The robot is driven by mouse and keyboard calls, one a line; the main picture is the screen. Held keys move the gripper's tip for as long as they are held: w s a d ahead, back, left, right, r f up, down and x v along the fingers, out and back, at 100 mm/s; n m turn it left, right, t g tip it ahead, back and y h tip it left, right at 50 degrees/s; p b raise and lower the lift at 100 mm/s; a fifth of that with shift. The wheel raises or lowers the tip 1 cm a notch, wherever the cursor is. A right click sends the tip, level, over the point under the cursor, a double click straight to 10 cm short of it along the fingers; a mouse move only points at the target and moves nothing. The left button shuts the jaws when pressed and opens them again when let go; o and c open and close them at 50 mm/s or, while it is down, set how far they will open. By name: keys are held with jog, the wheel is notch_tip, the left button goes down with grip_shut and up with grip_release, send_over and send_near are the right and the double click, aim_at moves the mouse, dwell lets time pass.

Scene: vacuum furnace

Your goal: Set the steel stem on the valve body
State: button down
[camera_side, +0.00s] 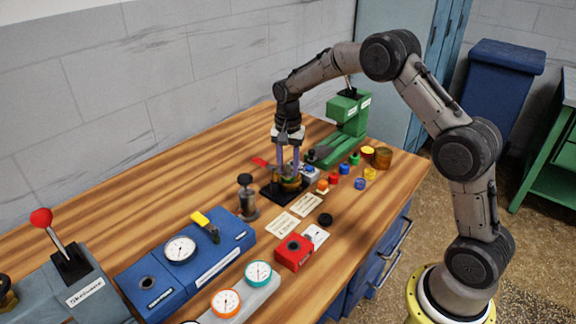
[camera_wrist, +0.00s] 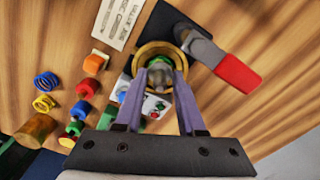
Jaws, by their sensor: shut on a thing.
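My gripper (camera_side: 289,174) points down over the valve body (camera_side: 291,186), a brass ring-shaped part on a black base plate (camera_side: 270,192). In the wrist view, my gripper's two purple fingers (camera_wrist: 160,82) are shut on the steel stem (camera_wrist: 160,72), a small grey piece. The stem overlaps the opening of the brass valve body (camera_wrist: 150,49). I cannot tell whether it touches the body or hangs just above it. In the side view the fingers hide most of the stem.
A red-handled grey lever (camera_wrist: 238,75) sticks out beside the valve body. A grey box with coloured buttons (camera_wrist: 155,104) is close by. Several coloured caps and springs (camera_wrist: 45,82) lie to one side. A green press (camera_side: 346,115) stands behind. Paper cards (camera_side: 284,224) lie in front.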

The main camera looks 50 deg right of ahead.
jog(key=shift+f, duration=0.15)
grip_release()
dwell(0.6)
jog(key=shift+r, duration=3.75)
jog(key=shift+a, duration=0.1)
